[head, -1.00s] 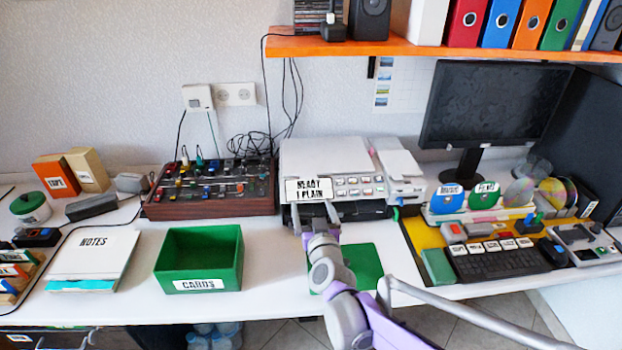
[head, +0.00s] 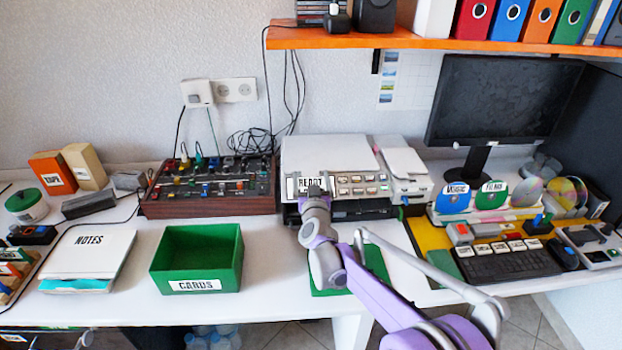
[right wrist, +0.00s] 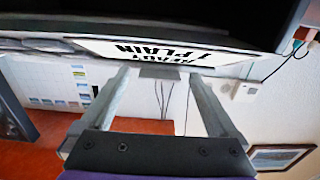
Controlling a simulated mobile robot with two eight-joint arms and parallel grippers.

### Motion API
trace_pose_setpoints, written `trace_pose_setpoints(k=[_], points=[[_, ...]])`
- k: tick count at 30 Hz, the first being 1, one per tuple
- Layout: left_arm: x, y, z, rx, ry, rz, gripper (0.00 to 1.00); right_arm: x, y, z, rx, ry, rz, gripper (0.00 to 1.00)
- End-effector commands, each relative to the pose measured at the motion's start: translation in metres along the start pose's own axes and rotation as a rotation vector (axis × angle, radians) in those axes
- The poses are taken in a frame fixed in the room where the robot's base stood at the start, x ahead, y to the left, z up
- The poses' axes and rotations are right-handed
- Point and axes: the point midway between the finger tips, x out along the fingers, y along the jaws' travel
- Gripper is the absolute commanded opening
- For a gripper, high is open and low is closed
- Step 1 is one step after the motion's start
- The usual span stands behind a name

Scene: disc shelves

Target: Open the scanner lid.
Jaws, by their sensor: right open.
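The scanner (head: 325,155) is a white flat-topped machine at the back middle of the desk, with its lid down. Its front has a row of buttons and a small display (head: 293,188) reading READY 1 PLAIN, partly hidden by my gripper in the head view. My right gripper (head: 315,190) is at the scanner's front edge. In the right wrist view the display (right wrist: 150,52) appears upside down, just beyond the fingertips of my open, empty right gripper (right wrist: 158,76). I cannot tell whether the fingers touch the scanner. My left gripper is not in view.
A mixer panel (head: 210,187) stands left of the scanner, and a smaller white machine (head: 403,165) stands right. A green CARDS box (head: 197,284) and a green mat (head: 378,262) are in front. An orange shelf (head: 400,40) hangs above.

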Motion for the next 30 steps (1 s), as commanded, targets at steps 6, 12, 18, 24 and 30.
trace_pose_setpoints(k=[6, 12, 18, 24, 30], points=[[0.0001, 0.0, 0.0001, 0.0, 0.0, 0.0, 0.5, 0.0021, 0.0002, 0.0, 0.0, 0.0, 0.0, 0.95], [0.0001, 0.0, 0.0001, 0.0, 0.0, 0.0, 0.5, 0.0019, 0.0002, 0.0, 0.0, 0.0, 0.0, 0.73], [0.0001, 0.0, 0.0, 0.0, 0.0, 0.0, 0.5, 0.0018, 0.0002, -0.0001, 0.0, 0.0, 0.0, 0.37], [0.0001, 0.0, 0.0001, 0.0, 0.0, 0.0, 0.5, 0.0017, 0.0002, -0.0001, 0.0, 0.0, 0.0, 0.01], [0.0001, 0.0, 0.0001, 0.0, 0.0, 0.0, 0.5, 0.0017, 0.0002, 0.0, 0.0, 0.0, 0.0, 0.0]])
